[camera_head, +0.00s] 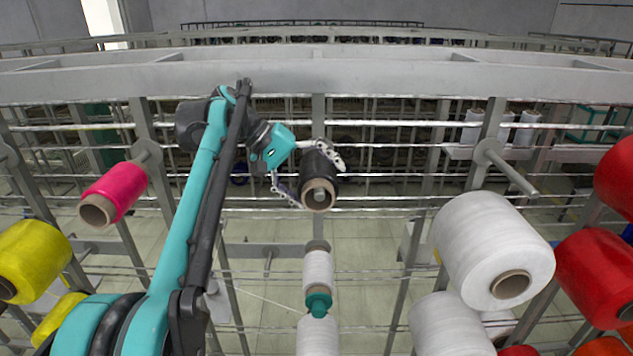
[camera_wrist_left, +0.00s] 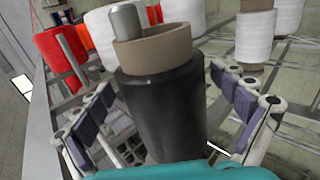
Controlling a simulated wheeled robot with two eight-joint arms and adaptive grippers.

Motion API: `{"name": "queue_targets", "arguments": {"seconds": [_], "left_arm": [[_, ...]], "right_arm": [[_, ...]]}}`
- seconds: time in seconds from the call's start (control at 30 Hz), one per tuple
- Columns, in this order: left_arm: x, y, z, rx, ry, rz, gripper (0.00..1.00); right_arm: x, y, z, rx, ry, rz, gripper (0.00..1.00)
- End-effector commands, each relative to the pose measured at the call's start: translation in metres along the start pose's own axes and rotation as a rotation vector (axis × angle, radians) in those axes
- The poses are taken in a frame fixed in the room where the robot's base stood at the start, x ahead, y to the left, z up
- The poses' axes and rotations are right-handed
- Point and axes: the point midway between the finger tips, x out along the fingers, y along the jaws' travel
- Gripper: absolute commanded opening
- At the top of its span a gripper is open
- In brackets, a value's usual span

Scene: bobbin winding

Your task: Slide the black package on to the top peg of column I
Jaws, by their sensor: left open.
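The black package (camera_head: 322,168) is at the upper middle of the head view, in front of a grey upright. Its brown core faces me, and a grey peg end (camera_head: 319,195) shows inside it. In the left wrist view the black package (camera_wrist_left: 165,115) fills the middle, and the rounded peg tip (camera_wrist_left: 125,20) sticks out through its core. My left gripper (camera_head: 317,183) is open, with one finger on each side of the package. In the wrist view, gaps show between the finger pads (camera_wrist_left: 165,85) and the package. No column label is readable. My right gripper is not in view.
A pink package (camera_head: 115,193) hangs at left, with yellow ones (camera_head: 33,262) below it. White packages (camera_head: 492,250) and red ones (camera_head: 600,275) hang at right. A bare peg (camera_head: 512,172) juts out at upper right.

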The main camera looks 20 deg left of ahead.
Motion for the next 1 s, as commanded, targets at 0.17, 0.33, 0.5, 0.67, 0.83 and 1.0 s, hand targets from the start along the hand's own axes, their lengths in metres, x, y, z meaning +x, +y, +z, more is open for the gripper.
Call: {"name": "queue_targets", "arguments": {"seconds": [0.17,0.33,0.5,0.67,0.83,1.0], "left_arm": [[-0.015,-0.001,-0.001,-0.002,0.003,0.0,0.97],[-0.051,-0.001,-0.001,-0.002,0.003,0.0,0.97],[-0.09,-0.001,-0.001,-0.002,0.002,0.001,0.97],[-0.11,0.0,-0.001,-0.001,0.001,0.001,0.97],[-0.119,0.0,0.0,0.0,0.0,0.001,0.97],[-0.12,0.0,0.0,0.0,0.0,0.001,0.97]], "right_arm": [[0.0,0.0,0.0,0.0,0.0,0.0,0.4],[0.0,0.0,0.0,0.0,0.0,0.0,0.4],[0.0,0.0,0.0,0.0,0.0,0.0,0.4],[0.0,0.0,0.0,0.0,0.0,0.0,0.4],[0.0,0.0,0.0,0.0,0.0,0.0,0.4],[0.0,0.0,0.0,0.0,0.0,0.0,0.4]]}}
